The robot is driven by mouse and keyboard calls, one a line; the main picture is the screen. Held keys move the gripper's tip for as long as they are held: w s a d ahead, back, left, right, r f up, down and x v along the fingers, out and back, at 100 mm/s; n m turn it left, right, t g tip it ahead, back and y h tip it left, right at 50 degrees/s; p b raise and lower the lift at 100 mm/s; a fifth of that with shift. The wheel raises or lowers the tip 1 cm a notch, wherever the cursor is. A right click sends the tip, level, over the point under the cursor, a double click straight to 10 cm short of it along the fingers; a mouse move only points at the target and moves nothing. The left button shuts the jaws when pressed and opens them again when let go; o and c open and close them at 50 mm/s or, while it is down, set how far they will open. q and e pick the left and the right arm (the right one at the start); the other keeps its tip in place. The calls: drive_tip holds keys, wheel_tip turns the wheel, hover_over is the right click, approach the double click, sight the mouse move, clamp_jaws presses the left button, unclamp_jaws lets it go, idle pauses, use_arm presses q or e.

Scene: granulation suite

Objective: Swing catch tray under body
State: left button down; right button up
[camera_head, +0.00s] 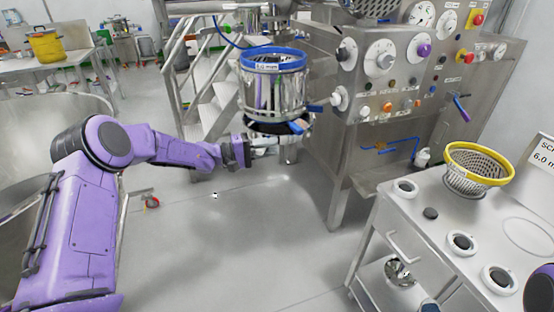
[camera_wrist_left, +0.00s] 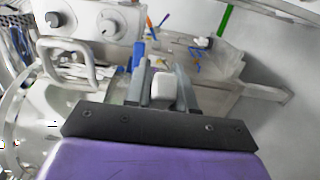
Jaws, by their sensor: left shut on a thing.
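The steel body (camera_head: 272,92) with a blue top rim hangs at the front left of the machine, with a dark ring and blue tabs at its lower end. My left gripper (camera_head: 250,149) is just below and left of it, shut on a pale handle (camera_head: 265,142). In the left wrist view the white handle end (camera_wrist_left: 162,88) sits between the two grey fingers. The handle seems to belong to the catch tray; the tray itself is mostly hidden, so I cannot tell how far it is under the body. My right gripper is not in view.
The machine's control panel (camera_head: 405,65) stands right of the body, with steel steps (camera_head: 205,85) behind. A steel cart (camera_head: 405,215) at right carries a yellow-rimmed basket (camera_head: 475,172) and several white-ringed holes. The floor (camera_head: 240,230) between my left arm and the cart is clear.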

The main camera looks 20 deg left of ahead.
use_arm(q)
drive_tip(key=shift+w+a+m+g+h+b, duration=0.2)
drive_tip(key=shift+w+a+g, duration=0.05)
drive_tip(key=shift+a, duration=0.65)
drive_tip(key=shift+w+a+m+g+h+b, duration=0.2)
drive_tip(key=shift+w+a+g, duration=0.05)
drive_tip(key=shift+a, duration=0.6)
drive_tip(key=shift+r, duration=0.1)
drive_tip(key=c, duration=1.2)
unclamp_jaws()
drive_tip(key=shift+c, duration=0.2)
drive_tip(key=shift+o, duration=1)
drive_tip(key=shift+w+d, duration=0.1)
drive_tip(key=b+v, duration=0.2)
drive_tip(key=v, duration=0.8)
drive_tip(key=shift+a, duration=0.25)
